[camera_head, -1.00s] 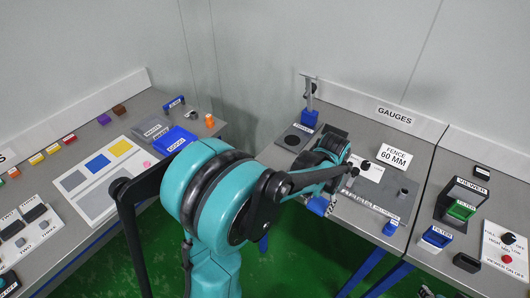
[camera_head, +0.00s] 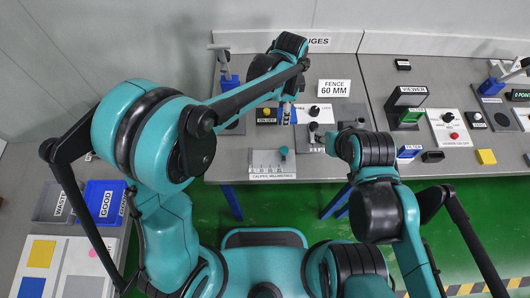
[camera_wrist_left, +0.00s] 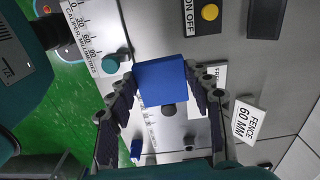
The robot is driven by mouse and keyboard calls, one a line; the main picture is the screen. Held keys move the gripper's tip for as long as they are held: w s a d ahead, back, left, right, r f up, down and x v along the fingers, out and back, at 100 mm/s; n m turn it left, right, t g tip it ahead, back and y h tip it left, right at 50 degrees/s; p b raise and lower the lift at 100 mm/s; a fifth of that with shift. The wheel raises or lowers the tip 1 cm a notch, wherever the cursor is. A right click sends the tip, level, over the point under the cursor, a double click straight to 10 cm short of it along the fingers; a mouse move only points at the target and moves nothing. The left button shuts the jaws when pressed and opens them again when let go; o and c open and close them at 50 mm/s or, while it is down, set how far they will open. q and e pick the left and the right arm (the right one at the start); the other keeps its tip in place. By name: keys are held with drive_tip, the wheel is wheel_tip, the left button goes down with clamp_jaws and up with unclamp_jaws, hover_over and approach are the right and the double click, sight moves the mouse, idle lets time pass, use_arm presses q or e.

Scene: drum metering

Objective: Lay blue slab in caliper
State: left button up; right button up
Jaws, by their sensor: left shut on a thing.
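The blue slab (camera_wrist_left: 162,82) is held between the two fingers of my left gripper (camera_wrist_left: 160,100) in the left wrist view, above the grey bench. In the head view my left gripper (camera_head: 287,108) is over the gauges bench, partly hidden by its own arm. The caliper (camera_head: 270,168) is a pale scale plate with a teal knob (camera_head: 283,151) at the bench's front edge. It also shows in the left wrist view (camera_wrist_left: 88,28), apart from the slab. My right gripper (camera_head: 328,141) is low beside the fence plate area; its fingers are too small to read.
A "FENCE 60 MM" sign (camera_head: 334,88) stands behind my left gripper. A dark box with a yellow button (camera_head: 266,112) lies left of it. A viewer stand (camera_head: 408,105) is to the right. A blue "GOOD" tray (camera_head: 105,200) is on the left bench.

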use_arm(q)
drive_tip(key=shift+s+d+f+m, duration=0.2)
drive_tip(key=shift+s+m, duration=0.1)
drive_tip(key=shift+s, duration=0.1)
drive_tip(key=b, duration=0.3)
hover_over(262, 157)
wheel_tip(262, 157, down, 6)
drive_tip(key=shift+d+f, duration=0.1)
drive_tip(key=shift+f, duration=0.3)
wheel_tip(262, 157, down, 4)
drive_tip(key=shift+b, duration=0.8)
